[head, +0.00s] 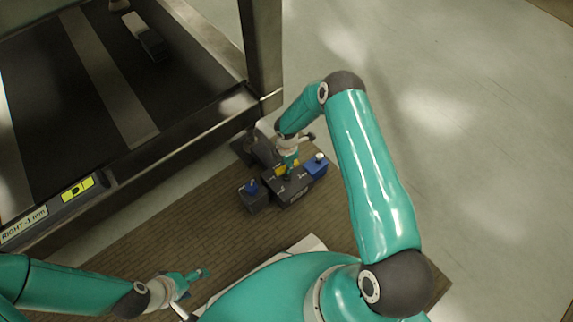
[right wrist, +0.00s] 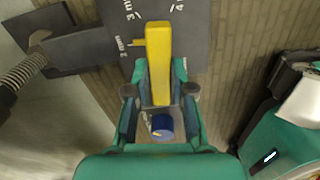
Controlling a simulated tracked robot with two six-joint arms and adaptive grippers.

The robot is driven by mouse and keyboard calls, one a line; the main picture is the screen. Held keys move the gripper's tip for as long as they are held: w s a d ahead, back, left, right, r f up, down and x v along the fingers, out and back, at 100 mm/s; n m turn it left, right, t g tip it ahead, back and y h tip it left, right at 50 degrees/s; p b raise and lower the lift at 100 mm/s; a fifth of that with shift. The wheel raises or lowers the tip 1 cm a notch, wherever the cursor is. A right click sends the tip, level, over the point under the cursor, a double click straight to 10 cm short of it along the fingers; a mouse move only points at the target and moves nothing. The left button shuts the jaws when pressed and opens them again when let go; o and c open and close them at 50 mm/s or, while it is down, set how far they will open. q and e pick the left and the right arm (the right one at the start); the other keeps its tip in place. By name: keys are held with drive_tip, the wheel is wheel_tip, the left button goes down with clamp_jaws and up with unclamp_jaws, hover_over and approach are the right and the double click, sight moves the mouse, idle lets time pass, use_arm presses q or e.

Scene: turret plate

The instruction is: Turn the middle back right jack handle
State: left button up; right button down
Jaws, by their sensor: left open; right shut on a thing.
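A dark jack box (head: 297,192) stands on the brown mat, with a yellow handle (right wrist: 158,45) over its dark, white-marked top plate (right wrist: 122,22). The handle also shows as a small yellow patch in the head view (head: 280,172). My right gripper (head: 289,166) is above the box; in the right wrist view its fingers (right wrist: 157,90) are shut on the yellow handle, one on each side. The handle lies roughly along the fingers, its far end beyond them. My left gripper (head: 201,274) is open and empty, low over the mat, well away from the jack.
A dark block with a blue knob (head: 252,188) stands left of the jack box, and a blue block (head: 317,168) stands right of it. A dark framed structure with a "RIGHT -1 mm" label (head: 24,226) fills the upper left. The floor (head: 480,130) at right is clear.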

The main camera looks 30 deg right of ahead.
drive_tip(key=m+b, duration=0.3)
drive_tip(key=m, duration=0.3)
drive_tip(key=shift+f, duration=0.15)
drive_tip(key=m+b, duration=0.2)
drive_tip(key=m, duration=0.2)
drive_tip(key=shift+m, duration=0.3)
drive_tip(key=c, duration=1)
unclamp_jaws()
wheel_tip(320, 180, up, 12)
drive_tip(key=shift+r, duration=0.2)
